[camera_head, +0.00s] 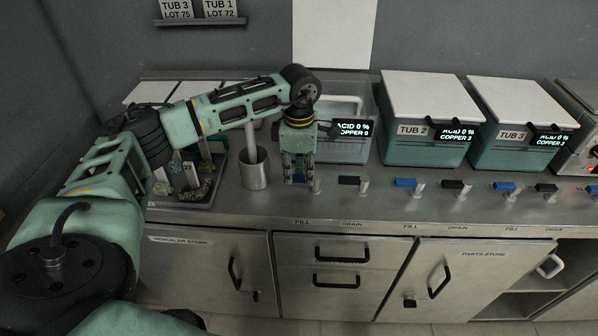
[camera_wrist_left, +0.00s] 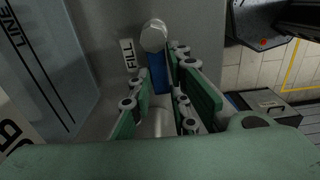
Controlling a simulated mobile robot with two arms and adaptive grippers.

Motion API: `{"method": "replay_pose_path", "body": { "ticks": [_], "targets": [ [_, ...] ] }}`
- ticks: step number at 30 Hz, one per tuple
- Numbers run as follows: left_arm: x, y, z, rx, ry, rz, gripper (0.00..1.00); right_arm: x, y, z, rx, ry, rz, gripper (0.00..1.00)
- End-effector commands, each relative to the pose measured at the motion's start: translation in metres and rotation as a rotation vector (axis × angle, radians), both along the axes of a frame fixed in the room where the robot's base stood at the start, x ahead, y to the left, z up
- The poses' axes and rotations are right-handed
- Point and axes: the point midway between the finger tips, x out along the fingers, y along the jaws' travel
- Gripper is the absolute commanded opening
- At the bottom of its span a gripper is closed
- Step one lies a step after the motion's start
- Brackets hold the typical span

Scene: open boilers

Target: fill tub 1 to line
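Tub 1 (camera_head: 345,100) stands open, partly hidden by my left arm, with its white lid (camera_head: 332,35) raised behind it. Its display (camera_head: 352,128) reads acid 0 %, with copper 0 below. I cannot make out any liquid in it. My left gripper (camera_head: 297,180) is down at the bench front, at the FILL valve of this tub. In the left wrist view the blue fill handle (camera_wrist_left: 158,72) lies between the green finger pads, beside the FILL label (camera_wrist_left: 129,56). I cannot tell whether the pads press on it. The black drain handle (camera_head: 349,180) is just to the right. My right gripper is not in view.
A metal cup (camera_head: 254,170) stands close left of my gripper, beside a dark tray (camera_head: 180,200) of small pieces. Closed tub 2 (camera_head: 425,150) and tub 3 (camera_head: 505,155) stand to the right, with blue and black handles in front. Cabinets line the bench front.

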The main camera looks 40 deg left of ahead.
Motion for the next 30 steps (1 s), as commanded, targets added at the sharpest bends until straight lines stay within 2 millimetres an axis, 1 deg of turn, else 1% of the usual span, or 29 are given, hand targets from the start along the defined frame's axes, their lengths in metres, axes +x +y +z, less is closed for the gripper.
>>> {"method": "replay_pose_path", "body": {
  "ticks": [1, 6, 12, 15, 17, 20, 23, 30],
  "targets": [
    [0.005, 0.003, 0.006, 0.001, -0.02, 0.01, 0.2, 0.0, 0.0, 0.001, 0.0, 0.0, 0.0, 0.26],
    [0.004, 0.002, 0.004, 0.002, -0.015, 0.007, 0.34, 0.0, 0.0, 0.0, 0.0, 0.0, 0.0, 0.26],
    [0.002, 0.001, 0.002, 0.001, -0.009, 0.004, 0.34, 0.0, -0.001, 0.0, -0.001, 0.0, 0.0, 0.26],
    [0.002, 0.001, 0.003, 0.001, -0.008, 0.003, 0.34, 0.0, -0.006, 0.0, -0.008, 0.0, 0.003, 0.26],
    [0.002, 0.001, 0.005, 0.0, -0.008, 0.003, 0.34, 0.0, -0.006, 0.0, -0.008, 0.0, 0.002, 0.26],
    [0.002, 0.001, 0.016, 0.001, -0.009, 0.003, 0.34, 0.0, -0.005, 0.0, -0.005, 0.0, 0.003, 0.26],
    [0.003, 0.001, 0.036, 0.001, -0.012, 0.004, 0.34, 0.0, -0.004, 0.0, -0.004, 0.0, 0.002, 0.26],
    [0.003, 0.001, 0.087, 0.0, -0.013, 0.004, 0.34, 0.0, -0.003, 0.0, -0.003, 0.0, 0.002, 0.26]
  ]
}}
